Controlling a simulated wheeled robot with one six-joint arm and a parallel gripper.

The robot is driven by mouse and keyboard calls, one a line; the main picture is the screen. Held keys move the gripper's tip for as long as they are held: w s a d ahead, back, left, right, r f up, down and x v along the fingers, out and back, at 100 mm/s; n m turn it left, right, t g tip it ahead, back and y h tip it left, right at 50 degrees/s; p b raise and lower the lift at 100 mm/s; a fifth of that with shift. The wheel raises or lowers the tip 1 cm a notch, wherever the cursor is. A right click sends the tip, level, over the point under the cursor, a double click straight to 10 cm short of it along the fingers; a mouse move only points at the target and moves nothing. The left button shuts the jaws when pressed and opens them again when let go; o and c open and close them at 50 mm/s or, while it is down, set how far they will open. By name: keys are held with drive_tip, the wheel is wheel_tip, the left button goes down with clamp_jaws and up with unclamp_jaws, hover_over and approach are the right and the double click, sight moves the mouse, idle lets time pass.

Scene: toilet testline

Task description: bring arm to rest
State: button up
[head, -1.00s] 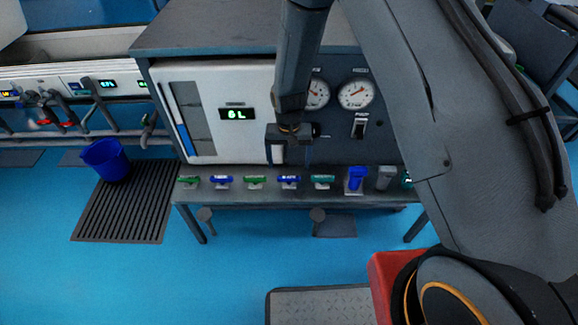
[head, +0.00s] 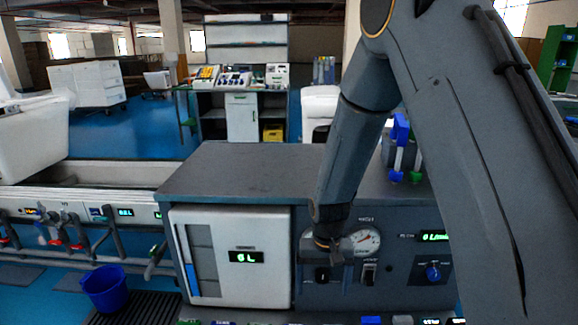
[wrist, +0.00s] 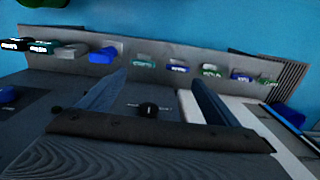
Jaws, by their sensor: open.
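My gripper (wrist: 158,84) is open and empty in the wrist view, its two fingers spread apart. In the head view my gripper (head: 323,270) hangs at the lower end of my arm, in front of the dark front of the test bench (head: 235,168). It partly covers the panel left of the round gauge (head: 362,241). A small black knob (wrist: 148,108) on the panel shows between the fingers in the wrist view. I cannot tell whether the fingertips touch the panel.
The row of coloured valve handles (wrist: 180,67) runs along the bench's lower ledge. A white cabinet with a "6 L" display (head: 245,257) is left of my gripper. A blue bucket (head: 105,288) stands on the floor at left. Blue-topped fittings (head: 401,130) stand on the bench at right.

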drive_tip(key=s+d+r+p, duration=0.2)
drive_tip(key=s+d+r, duration=0.3)
drive_tip(key=s+r, duration=0.4)
drive_tip(key=s+d+r+p, duration=0.2)
drive_tip(key=s+d+r, duration=0.3)
drive_tip(key=s+r, duration=0.5)
drive_tip(key=shift+d+r, duration=0.15)
drive_tip(key=shift+r, duration=0.1)
